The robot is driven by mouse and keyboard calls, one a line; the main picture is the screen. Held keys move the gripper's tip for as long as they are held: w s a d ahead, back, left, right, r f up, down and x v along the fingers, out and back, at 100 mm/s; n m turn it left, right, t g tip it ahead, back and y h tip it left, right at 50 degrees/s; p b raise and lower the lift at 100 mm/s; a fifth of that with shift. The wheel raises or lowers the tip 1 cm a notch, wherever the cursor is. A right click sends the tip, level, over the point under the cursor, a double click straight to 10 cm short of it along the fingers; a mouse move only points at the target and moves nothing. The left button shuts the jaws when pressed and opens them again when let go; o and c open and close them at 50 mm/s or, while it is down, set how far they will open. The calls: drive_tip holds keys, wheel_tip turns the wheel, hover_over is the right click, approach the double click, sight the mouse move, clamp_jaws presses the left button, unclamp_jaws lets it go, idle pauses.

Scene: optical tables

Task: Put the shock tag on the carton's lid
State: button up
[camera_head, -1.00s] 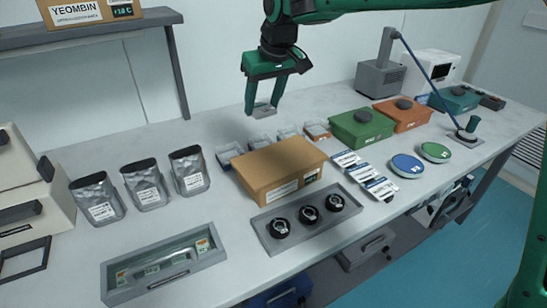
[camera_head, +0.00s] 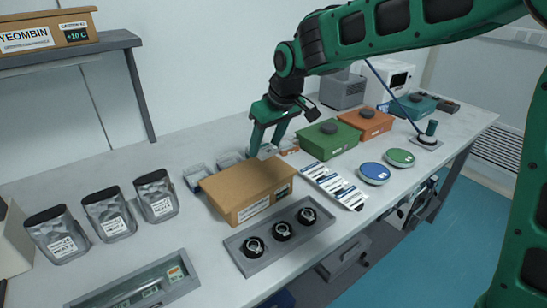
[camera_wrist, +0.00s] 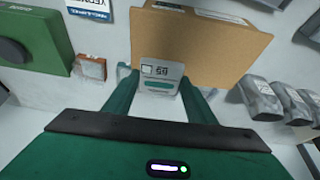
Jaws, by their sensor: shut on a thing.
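The brown carton (camera_head: 236,184) stands closed on the table, its flat lid bare in the head view. It also shows in the wrist view (camera_wrist: 215,45). My gripper (camera_head: 266,145) is at the carton's back edge, above table height. It is shut on the shock tag, a small grey-white piece with a dark display and a green stripe. The tag (camera_wrist: 160,72) shows between my fingertips in the wrist view, overlapping the carton's near edge there. Whether it touches the carton I cannot tell. In the head view my fingers partly hide the tag.
Several small tags lie behind the carton, including an orange one (camera_wrist: 92,68). A green box (camera_head: 329,141) stands to its right. A grey tray (camera_head: 278,238) with black round parts lies in front. Silver pouches (camera_head: 108,215) stand on the left.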

sight(272, 150)
drive_tip(key=shift+d+f, duration=0.35)
drive_tip(key=shift+d, duration=0.1)
drive_tip(key=shift+f, duration=1.95)
drive_tip(key=o, duration=1.1)
drive_tip(key=shift+c, duration=0.2)
drive_tip(key=v, duration=1.2)
